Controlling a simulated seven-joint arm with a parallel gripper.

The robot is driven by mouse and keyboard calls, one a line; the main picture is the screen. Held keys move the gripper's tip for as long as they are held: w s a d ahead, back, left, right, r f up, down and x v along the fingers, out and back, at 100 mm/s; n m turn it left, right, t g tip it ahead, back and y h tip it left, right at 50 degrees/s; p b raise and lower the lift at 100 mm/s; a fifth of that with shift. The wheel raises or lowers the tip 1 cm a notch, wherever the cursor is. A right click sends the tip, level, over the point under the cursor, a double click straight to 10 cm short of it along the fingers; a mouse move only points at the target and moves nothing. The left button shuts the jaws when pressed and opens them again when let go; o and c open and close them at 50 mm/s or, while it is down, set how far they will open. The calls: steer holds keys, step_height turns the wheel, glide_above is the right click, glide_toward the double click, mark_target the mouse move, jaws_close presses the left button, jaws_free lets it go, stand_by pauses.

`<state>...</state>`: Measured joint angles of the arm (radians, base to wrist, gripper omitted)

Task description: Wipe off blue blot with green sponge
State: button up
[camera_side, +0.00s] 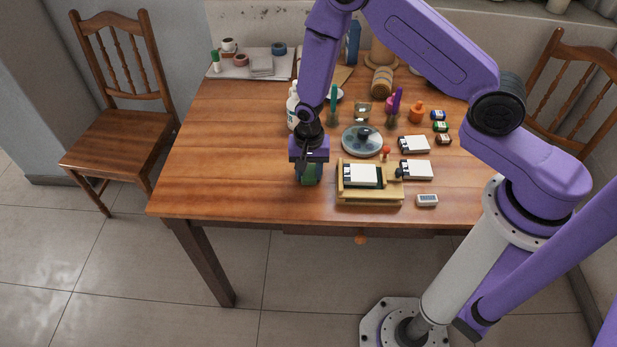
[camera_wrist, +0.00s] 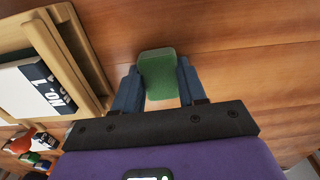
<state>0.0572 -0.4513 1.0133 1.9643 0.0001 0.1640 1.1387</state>
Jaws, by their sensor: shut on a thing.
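My gripper (camera_side: 309,172) is shut on the green sponge (camera_wrist: 158,73), which sits between the two fingers in the wrist view. In the side view the sponge (camera_side: 310,177) shows only partly below my gripper, low over the table just left of the wooden frame. I cannot tell whether it touches the tabletop. I see no blue blot on the bare wood in either view; it may be hidden under the sponge or my gripper.
A wooden frame (camera_side: 369,197) with a white block stands right of my gripper. Behind are a round dish (camera_side: 362,141), a white bottle (camera_side: 293,108) and several small jars and boxes. A tray (camera_side: 228,69) lies at the back left. The table's left part (camera_side: 220,150) is clear.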

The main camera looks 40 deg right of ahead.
steer(key=shift+r, duration=4.05)
steer(key=shift+s, duration=0.1)
